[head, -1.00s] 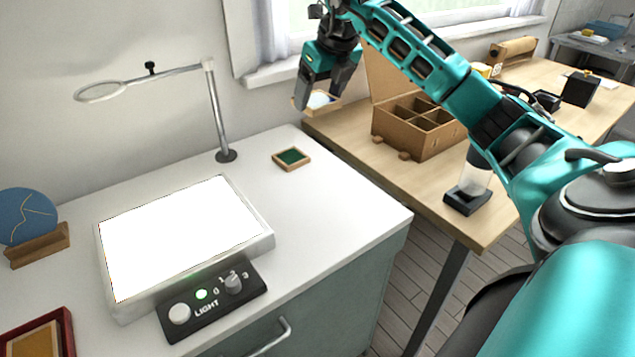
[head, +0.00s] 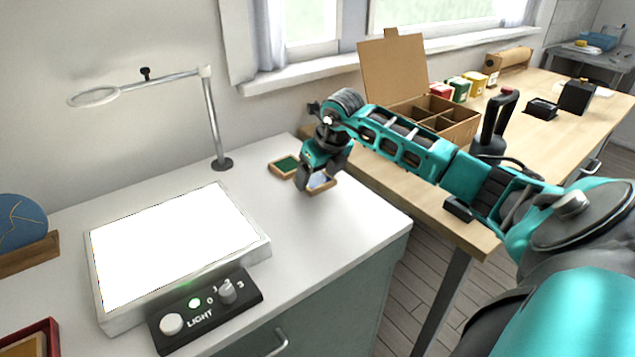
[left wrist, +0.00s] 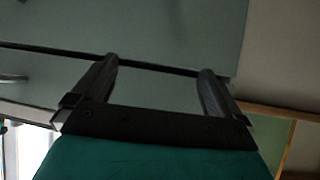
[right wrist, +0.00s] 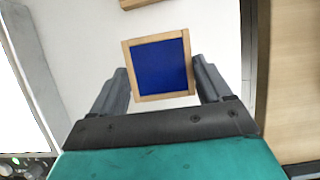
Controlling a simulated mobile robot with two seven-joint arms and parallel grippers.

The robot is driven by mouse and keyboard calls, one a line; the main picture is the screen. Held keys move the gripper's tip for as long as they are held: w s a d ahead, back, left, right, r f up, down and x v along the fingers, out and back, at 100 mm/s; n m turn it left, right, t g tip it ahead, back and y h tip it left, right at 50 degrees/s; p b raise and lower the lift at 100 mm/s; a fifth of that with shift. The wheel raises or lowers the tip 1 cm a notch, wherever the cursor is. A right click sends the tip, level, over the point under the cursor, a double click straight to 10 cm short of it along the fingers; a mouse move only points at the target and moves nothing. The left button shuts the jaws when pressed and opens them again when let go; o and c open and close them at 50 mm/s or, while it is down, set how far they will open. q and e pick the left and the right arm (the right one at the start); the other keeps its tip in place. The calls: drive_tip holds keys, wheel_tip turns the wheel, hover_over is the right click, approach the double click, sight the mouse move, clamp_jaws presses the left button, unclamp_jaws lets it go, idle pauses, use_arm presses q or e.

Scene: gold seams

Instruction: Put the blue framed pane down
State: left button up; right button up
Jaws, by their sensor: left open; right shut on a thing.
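The blue framed pane (right wrist: 161,66) is a blue square in a light wooden frame, held between the fingers of my right gripper (right wrist: 163,84) in the right wrist view. In the head view the pane (head: 321,182) shows partly under my right gripper (head: 318,184), low over the white counter, just right of a green framed pane (head: 286,166). I cannot tell whether it touches the counter. My left gripper (left wrist: 158,75) is open and empty in the left wrist view, facing a grey-green cabinet front.
A lit light panel (head: 172,244) with a black control box (head: 205,308) fills the counter's left part. A magnifier on a stand (head: 222,163) is behind it. The counter (head: 340,238) is clear in front of the pane. A wooden table with an open divided box (head: 440,118) adjoins at right.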

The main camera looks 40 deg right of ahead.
drive_tip(key=shift+f, duration=1.05)
drive_tip(key=o, duration=1)
drive_tip(key=shift+f, duration=0.1)
drive_tip(key=shift+o, duration=0.2)
drive_tip(key=p+v, duration=0.1)
drive_tip(key=v, duration=1.1)
drive_tip(key=shift+w, duration=0.1)
